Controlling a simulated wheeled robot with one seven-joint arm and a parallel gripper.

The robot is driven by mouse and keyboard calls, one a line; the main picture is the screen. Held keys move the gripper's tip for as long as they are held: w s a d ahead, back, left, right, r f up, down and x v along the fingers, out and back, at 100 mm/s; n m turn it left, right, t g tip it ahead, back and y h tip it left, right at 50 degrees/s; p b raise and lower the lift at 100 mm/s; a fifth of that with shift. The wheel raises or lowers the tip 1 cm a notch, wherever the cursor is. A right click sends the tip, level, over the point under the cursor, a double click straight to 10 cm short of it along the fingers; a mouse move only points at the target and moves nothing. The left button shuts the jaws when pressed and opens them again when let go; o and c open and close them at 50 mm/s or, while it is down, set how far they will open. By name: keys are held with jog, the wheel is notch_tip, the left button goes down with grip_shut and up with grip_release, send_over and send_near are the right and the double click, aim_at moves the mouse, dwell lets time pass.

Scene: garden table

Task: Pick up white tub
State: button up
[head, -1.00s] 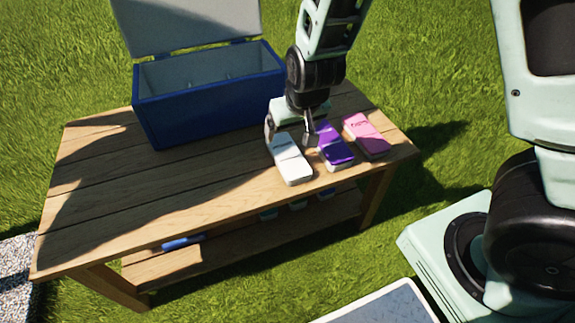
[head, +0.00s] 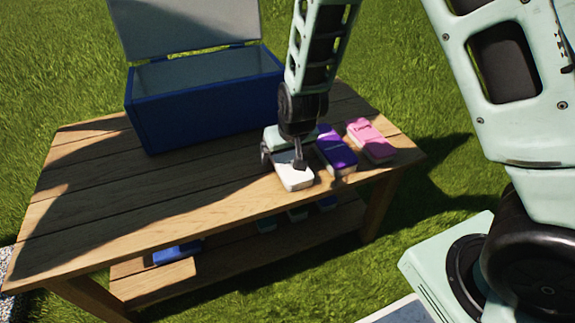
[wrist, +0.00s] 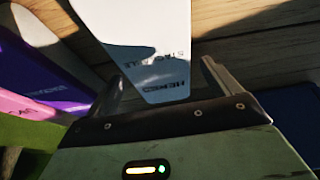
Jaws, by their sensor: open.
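The white tub (head: 295,179) lies flat on the wooden table near its front edge, left of the purple tub. My gripper (head: 284,163) is above it, pointing down, with its fingers open. In the head view the gripper hides the far part of the tub. In the wrist view the white tub (wrist: 150,45) shows dark lettering and reaches between the two open fingers (wrist: 163,82). I cannot tell whether the fingers touch it.
A purple tub (head: 336,151) and a pink tub (head: 371,140) lie to the right. An open blue cooler box (head: 200,115) stands at the back. The table (head: 130,205) is bare at front left. Several items, one blue (head: 177,253), are on the lower shelf.

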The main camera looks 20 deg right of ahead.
jog(key=c, duration=1.2)
